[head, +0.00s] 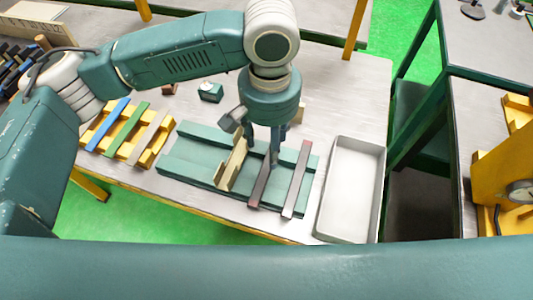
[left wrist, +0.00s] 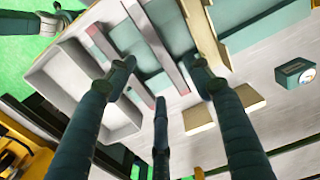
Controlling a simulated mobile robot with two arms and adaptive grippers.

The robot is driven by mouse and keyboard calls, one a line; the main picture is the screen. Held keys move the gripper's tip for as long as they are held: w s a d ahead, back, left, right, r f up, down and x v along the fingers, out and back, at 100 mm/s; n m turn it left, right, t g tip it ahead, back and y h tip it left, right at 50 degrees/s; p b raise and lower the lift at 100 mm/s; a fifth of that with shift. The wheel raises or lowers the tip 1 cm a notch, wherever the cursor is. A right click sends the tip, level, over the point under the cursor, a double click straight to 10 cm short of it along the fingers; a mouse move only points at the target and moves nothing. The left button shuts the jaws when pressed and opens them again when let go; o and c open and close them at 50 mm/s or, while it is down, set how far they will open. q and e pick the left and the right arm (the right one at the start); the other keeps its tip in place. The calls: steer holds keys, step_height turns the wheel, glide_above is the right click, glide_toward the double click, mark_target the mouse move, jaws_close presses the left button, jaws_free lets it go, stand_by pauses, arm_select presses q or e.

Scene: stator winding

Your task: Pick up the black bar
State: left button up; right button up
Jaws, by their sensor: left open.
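The black bar (head: 260,188), dark with reddish ends, lies across the teal fixture (head: 190,159), between a cream notched piece (head: 231,168) and a greyer bar with reddish ends (head: 297,180). My left gripper (head: 263,152) points down over the far part of the black bar, with its fingers apart and nothing held. The fingers hide part of the bar. In the left wrist view, the open fingers (left wrist: 163,78) spread to either side of a long bar (left wrist: 160,45). Contact cannot be told. My right gripper is not in view.
A white open tray (head: 325,210) stands right of the fixture. A yellow rack (head: 101,150) at the left holds blue, green and pale bars. A small dark green block (head: 210,92) sits behind the fixture. Another table with yellow equipment (head: 495,160) is at far right.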

mark_target(269, 169)
arm_select(q)
steer(key=f, duration=0.2)
steer(key=s+f, duration=0.1)
steer(key=f, duration=0.1)
steer(key=shift+w+f+p, duration=0.1)
steer(key=shift+f+p, duration=0.2)
steer(key=shift+p, duration=0.1)
step_height(269, 169, down, 4)
steer(key=shift+w+f+p, duration=0.1)
steer(key=shift+f+p, duration=0.1)
steer(key=shift+p, duration=0.4)
steer(key=shift+f, duration=0.15)
steer(key=shift+c, duration=0.3)
steer(key=c, duration=0.8)
jaws_close()
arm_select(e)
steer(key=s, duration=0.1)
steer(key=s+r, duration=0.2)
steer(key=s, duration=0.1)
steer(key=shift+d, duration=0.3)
